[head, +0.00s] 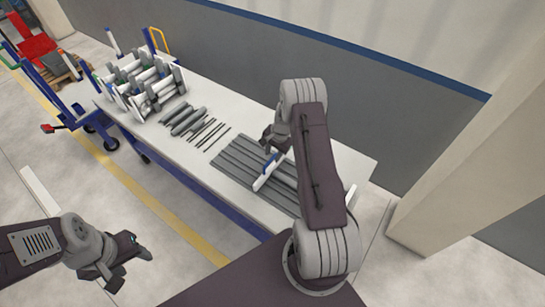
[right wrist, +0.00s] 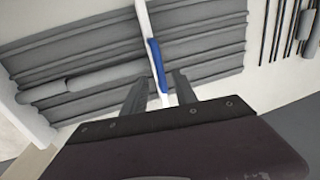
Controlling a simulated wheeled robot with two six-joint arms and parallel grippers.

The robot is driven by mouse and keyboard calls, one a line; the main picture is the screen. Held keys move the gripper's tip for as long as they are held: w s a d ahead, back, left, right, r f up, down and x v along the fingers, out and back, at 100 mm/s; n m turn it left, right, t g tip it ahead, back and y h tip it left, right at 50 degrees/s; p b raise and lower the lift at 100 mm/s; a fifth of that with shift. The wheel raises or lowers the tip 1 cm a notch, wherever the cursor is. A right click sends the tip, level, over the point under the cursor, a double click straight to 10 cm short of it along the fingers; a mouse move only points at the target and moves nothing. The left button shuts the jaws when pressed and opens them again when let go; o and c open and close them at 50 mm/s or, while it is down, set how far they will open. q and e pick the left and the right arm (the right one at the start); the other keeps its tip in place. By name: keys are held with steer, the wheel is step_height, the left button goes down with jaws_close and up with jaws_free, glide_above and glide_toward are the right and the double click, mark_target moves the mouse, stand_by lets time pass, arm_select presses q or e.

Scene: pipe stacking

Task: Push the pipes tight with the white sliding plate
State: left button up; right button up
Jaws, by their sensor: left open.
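The white sliding plate (head: 262,182) with its blue handle (head: 270,163) stands across the grey grooved board (head: 236,160). In the right wrist view the plate (right wrist: 142,20) and the blue handle (right wrist: 157,66) run down between the fingers of my right gripper (right wrist: 160,92). Those fingers are apart, one on each side of the handle's lower end; contact cannot be told. Light grey pipes (right wrist: 105,75) lie in line in one groove, left of the plate. In the head view my right arm hides part of the board. My left gripper (head: 128,268) is open and empty, away from the table.
Loose grey pipes (head: 185,120) and several thin dark rods (head: 208,134) lie on the white table (head: 205,85) left of the board. A rack with stacked pipes (head: 146,84) stands at the table's far left. A pillar (head: 450,170) stands right of the table.

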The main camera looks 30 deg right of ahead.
step_height(320, 180, up, 7)
steer(key=s, duration=0.1)
steer(key=shift+s+d+f+b, duration=0.2)
steer(key=shift+d+b, duration=0.05)
steer(key=shift+b, duration=0.05)
